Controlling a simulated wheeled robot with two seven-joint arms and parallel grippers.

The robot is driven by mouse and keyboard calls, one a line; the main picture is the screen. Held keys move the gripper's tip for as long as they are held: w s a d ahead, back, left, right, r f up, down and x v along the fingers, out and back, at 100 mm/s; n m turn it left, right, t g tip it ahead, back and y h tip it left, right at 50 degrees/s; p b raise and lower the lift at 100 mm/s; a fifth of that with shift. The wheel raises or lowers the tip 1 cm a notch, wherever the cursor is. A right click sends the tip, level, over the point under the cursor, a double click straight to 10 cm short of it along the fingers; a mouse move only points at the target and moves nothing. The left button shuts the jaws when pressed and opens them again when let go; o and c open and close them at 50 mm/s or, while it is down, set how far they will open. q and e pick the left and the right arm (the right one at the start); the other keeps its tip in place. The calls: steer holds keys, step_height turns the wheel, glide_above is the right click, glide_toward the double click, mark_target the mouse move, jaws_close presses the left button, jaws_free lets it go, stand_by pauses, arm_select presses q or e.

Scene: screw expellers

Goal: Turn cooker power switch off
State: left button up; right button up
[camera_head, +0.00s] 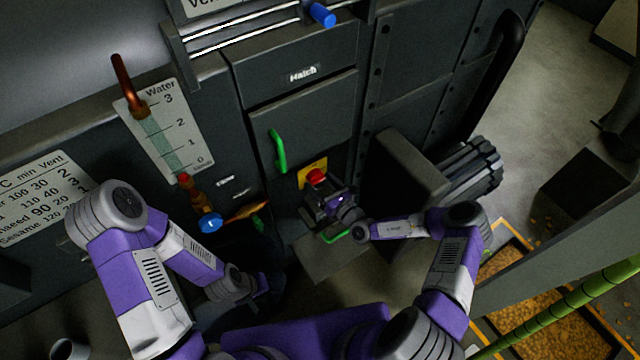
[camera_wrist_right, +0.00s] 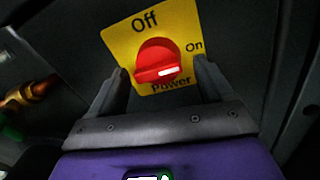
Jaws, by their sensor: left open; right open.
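The cooker power switch is a red knob (camera_head: 316,176) on a yellow plate (camera_head: 305,171) on the dark machine front. In the right wrist view the red knob (camera_wrist_right: 156,55) sits on the yellow plate (camera_wrist_right: 120,37) marked Off at the top, On at the right and Power below. A pale mark on the knob's handle lies on its right half, toward the On side. My right gripper (camera_wrist_right: 160,73) is open, with one finger on each side of the knob; contact is not clear. My left gripper (camera_head: 262,284) is open, low and left, away from the switch.
A green handle (camera_head: 278,150) is on the hatch panel above left of the switch. A blue-handled valve (camera_head: 210,223) and a water gauge (camera_head: 166,130) are further left. A dark box-shaped housing (camera_head: 400,170) juts out right of the switch.

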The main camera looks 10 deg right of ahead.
steer(key=shift+w+a, duration=0.2)
steer(key=shift+w, duration=0.15)
steer(key=c, duration=1)
steer(key=shift+r+n+p, duration=0.2)
steer(key=shift+n+p, duration=0.2)
steer(key=shift+p, duration=0.35)
steer(key=n+p, duration=0.3)
steer(key=p, duration=0.1)
steer(key=n+p, duration=0.4)
steer(key=p, duration=0.1)
steer(key=shift+w+d+r+h, duration=0.1)
steer(key=shift+d+r+h, duration=0.1)
steer(key=shift+h, duration=0.1)
steer(key=n+p, duration=0.4)
steer(key=n, duration=0.1)
steer(key=shift+d+r+h+p, duration=0.1)
steer(key=shift+h+p, duration=0.2)
steer(key=shift+p, duration=0.05)
steer(key=n+p, duration=0.2)
steer(key=n, duration=0.2)
steer(key=shift+w+h+p, duration=0.1)
steer(key=shift+h+p, duration=0.2)
